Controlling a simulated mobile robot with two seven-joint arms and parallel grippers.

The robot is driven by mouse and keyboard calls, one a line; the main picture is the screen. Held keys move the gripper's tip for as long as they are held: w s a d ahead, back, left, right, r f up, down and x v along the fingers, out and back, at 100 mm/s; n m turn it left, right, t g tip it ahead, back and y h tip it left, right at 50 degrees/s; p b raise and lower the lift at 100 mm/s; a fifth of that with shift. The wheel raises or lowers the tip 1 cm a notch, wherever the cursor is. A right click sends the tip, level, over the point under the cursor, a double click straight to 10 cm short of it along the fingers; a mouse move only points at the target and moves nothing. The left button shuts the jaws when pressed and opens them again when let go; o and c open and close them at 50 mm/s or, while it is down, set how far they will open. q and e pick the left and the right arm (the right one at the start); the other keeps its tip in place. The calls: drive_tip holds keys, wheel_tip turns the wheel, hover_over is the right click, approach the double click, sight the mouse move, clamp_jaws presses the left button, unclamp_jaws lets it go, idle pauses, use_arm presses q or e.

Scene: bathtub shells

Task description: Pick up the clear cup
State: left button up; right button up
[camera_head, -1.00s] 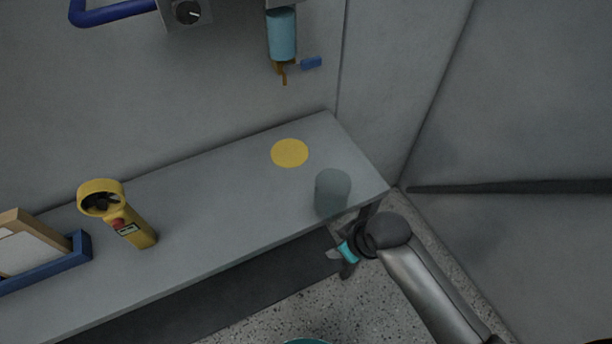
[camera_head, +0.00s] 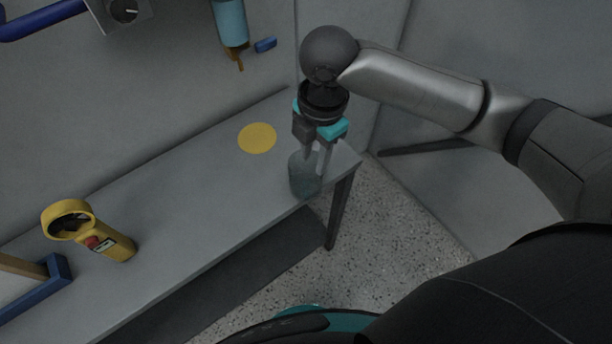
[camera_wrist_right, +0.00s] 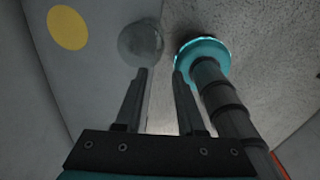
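The clear cup (camera_head: 302,178) is a see-through grey cylinder standing near the front edge of the grey bench, toward its right end. It also shows in the right wrist view (camera_wrist_right: 141,43), just beyond the tip of the left finger. My right gripper (camera_head: 317,164) comes down over the cup from above, with its fingers apart. In the head view its fingers overlap the cup's upper part; I cannot tell whether they touch it. In the right wrist view the gripper (camera_wrist_right: 161,72) is open with nothing between its fingers. My left gripper is not in view.
The bench top (camera_head: 190,200) is mostly clear. A flat yellow disc (camera_head: 257,138) lies behind the cup. A yellow handheld meter (camera_head: 112,243) and a blue-edged holder (camera_head: 40,290) are at the left. A blue dispenser (camera_head: 230,22) hangs on the wall.

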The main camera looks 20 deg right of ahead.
drive_tip(key=d, duration=0.2)
drive_tip(key=b, duration=0.2)
approach(318, 188)
drive_tip(key=shift+n+h, duration=0.3)
drive_tip(key=shift+n, duration=0.1)
wheel_tip(318, 188, down, 5)
drive_tip(key=shift+a+f, duration=0.15)
wheel_tip(318, 188, down, 5)
drive_tip(key=shift+w+f+b, duration=0.1)
drive_tip(key=shift+w+b, duration=0.1)
drive_tip(key=shift+b, duration=0.7)
drive_tip(key=shift+c, duration=0.4)
clamp_jaws()
